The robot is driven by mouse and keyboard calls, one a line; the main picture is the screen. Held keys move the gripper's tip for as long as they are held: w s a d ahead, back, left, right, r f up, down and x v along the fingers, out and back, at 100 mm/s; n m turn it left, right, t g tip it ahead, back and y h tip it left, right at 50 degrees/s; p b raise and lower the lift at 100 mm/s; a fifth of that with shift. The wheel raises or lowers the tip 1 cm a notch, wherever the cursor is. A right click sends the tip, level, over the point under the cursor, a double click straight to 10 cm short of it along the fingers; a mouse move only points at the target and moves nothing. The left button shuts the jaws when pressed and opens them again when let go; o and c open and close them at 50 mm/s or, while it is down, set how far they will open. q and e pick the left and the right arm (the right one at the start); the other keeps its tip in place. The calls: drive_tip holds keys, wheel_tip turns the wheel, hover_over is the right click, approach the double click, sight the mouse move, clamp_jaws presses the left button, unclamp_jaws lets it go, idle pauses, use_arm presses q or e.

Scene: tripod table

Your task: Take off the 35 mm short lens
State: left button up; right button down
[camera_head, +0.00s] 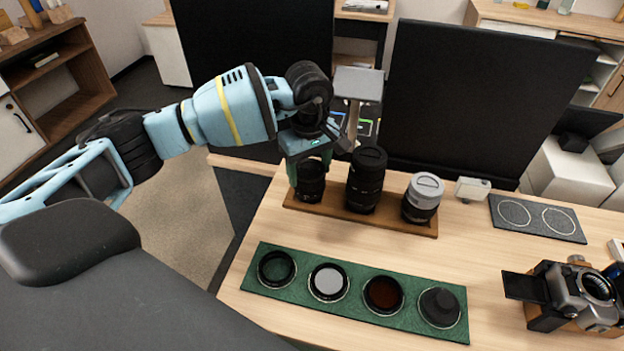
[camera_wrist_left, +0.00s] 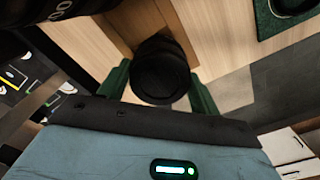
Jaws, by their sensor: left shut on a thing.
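A short black lens (camera_head: 311,183) stands at the left end of a brown wooden rack (camera_head: 400,225); I take it as the 35 mm short lens. My left gripper (camera_head: 308,170) comes down from above and is shut on this lens, its green fingers on opposite sides. The left wrist view shows the round dark end of the lens (camera_wrist_left: 162,76) between the fingers (camera_wrist_left: 160,90). The lens looks upright and at the rack; whether its base touches the rack, I cannot tell. My right gripper is not in view.
A tall black lens (camera_head: 366,180) stands close beside the gripper, then a grey-topped lens (camera_head: 422,197). A green mat (camera_head: 254,285) with several round filters lies in front. A camera (camera_head: 575,295) stands at the right. Dark screens (camera_head: 480,90) rise behind the rack.

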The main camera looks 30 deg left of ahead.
use_arm(q)
drive_tip(key=shift+r+n+p, duration=0.15)
drive_tip(key=shift+n+p, duration=0.3)
drive_tip(key=shift+n, duration=1.05)
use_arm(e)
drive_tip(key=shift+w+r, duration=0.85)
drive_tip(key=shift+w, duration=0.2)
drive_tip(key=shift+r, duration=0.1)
use_arm(q)
drive_tip(key=shift+n+p, duration=0.55)
drive_tip(key=shift+n, duration=0.85)
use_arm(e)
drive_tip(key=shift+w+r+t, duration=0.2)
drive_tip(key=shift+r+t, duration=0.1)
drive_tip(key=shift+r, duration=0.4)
